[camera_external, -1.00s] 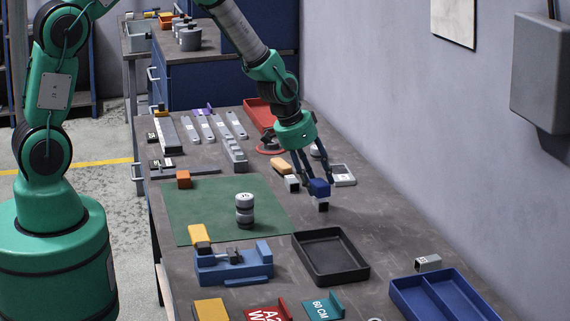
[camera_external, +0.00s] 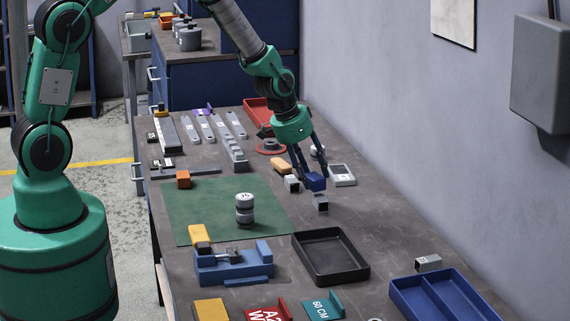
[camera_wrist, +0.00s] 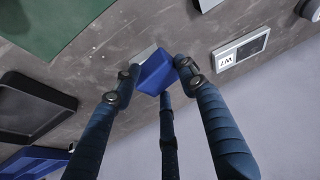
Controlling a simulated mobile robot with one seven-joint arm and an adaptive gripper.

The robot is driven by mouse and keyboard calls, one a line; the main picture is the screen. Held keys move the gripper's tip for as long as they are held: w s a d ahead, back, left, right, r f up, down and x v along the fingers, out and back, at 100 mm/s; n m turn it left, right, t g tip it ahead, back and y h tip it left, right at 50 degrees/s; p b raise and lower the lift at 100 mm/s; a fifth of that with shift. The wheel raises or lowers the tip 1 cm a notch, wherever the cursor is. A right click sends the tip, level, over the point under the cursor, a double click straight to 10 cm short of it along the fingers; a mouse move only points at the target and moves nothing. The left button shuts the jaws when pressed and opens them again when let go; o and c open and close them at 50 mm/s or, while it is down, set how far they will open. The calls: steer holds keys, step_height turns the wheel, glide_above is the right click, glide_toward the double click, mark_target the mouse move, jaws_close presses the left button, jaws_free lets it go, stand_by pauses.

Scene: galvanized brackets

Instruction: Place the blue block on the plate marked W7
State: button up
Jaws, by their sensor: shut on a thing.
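The blue block (camera_external: 315,182) is held between the fingers of my gripper (camera_external: 311,174), in the air and tilted. In the wrist view the blue block (camera_wrist: 157,76) sits between the fingertips (camera_wrist: 155,78). A grey plate (camera_external: 342,175) lies to the right of the held block in the external view. In the wrist view this plate (camera_wrist: 246,47) carries a white label that reads W7 upside down, and it is apart from the block. A small grey metal piece (camera_external: 320,203) stands just below the block; it partly shows behind the block in the wrist view (camera_wrist: 146,53).
Another small metal piece (camera_external: 292,184) and an orange-yellow block (camera_external: 281,166) are close to the left of my gripper. A black tray (camera_external: 330,257) and a blue divided tray (camera_external: 445,297) are nearer the camera. The green mat (camera_external: 205,205) lies left. The wall borders the right side.

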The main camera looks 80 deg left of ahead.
steer(key=shift+n+y, duration=0.4)
steer(key=shift+n, duration=0.5)
steer(key=a+p, duration=0.1)
steer(key=a, duration=0.2)
steer(key=s+a+r+p, duration=0.1)
steer(key=a, duration=0.6)
steer(key=shift+s+a+r+p, duration=0.15)
steer(key=shift+r+p, duration=0.2)
steer(key=shift+p, duration=0.05)
glide_toward(343, 171)
steer(key=shift+w+a+f, duration=0.25)
steer(key=shift+w+a, duration=0.1)
steer(key=shift+w, duration=0.15)
steer(key=shift+w+a, duration=0.1)
steer(key=shift+w, duration=0.1)
steer(key=shift+w+f, duration=0.2)
steer(key=shift+f, duration=0.15)
steer(key=shift+f+b, duration=0.3)
steer(key=shift+f, duration=1.15)
steer(key=shift+f, duration=0.1)
